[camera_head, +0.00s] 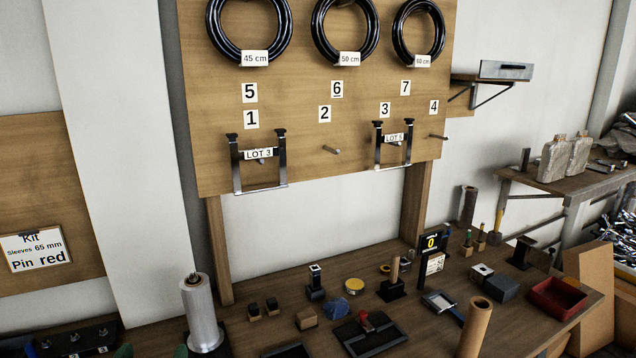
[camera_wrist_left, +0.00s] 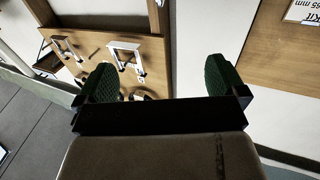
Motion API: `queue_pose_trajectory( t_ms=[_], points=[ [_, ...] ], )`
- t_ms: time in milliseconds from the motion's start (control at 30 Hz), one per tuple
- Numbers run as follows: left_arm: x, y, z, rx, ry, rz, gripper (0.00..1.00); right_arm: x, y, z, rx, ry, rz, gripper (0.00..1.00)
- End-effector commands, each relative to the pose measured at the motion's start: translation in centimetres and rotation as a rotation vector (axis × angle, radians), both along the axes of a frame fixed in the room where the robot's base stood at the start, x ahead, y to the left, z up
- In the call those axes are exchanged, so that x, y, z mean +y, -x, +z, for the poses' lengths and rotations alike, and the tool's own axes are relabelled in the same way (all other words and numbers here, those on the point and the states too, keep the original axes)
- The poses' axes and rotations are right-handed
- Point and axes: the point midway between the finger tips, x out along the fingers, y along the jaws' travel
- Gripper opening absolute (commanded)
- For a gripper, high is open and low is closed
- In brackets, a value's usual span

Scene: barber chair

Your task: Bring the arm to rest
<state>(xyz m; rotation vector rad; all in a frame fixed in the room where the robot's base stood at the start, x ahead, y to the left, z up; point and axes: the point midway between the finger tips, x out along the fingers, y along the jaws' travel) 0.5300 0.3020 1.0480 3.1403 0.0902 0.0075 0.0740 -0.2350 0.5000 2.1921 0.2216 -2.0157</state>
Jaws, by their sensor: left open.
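My left gripper (camera_head: 153,351) shows only as two green fingertips at the bottom left edge of the head view, by the near left of the workbench. In the left wrist view the gripper (camera_wrist_left: 163,82) has its two green fingers wide apart with nothing between them. The rest of the left arm is out of the head view. My right gripper is in neither view.
A wooden workbench (camera_head: 262,336) holds a film roll (camera_head: 201,312), a cardboard tube (camera_head: 474,327), a red tray (camera_head: 558,297) and several small parts. A pegboard (camera_head: 300,110) with black rings and two metal U-frames stands behind. A side shelf (camera_head: 590,185) is at right.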

Motion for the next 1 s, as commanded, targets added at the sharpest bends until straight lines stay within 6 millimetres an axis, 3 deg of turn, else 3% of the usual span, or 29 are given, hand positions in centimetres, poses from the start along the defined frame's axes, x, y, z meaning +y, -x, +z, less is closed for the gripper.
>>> queue_pose_trajectory(
  t_ms=[267,467,667,1000],
  points=[
    [-1.3,1.7,-2.2,0.124,-0.007,-0.014,1.00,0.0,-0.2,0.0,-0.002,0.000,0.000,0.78],
    [-2.8,4.3,-4.8,0.278,-0.019,-0.031,1.00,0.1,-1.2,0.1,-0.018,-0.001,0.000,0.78],
    [-4.8,8.7,-8.0,0.502,-0.037,-0.057,1.00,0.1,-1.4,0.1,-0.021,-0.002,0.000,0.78],
    [-7.9,19.0,-12.0,0.935,-0.072,-0.118,1.00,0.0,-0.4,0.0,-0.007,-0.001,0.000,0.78]
  ],
)
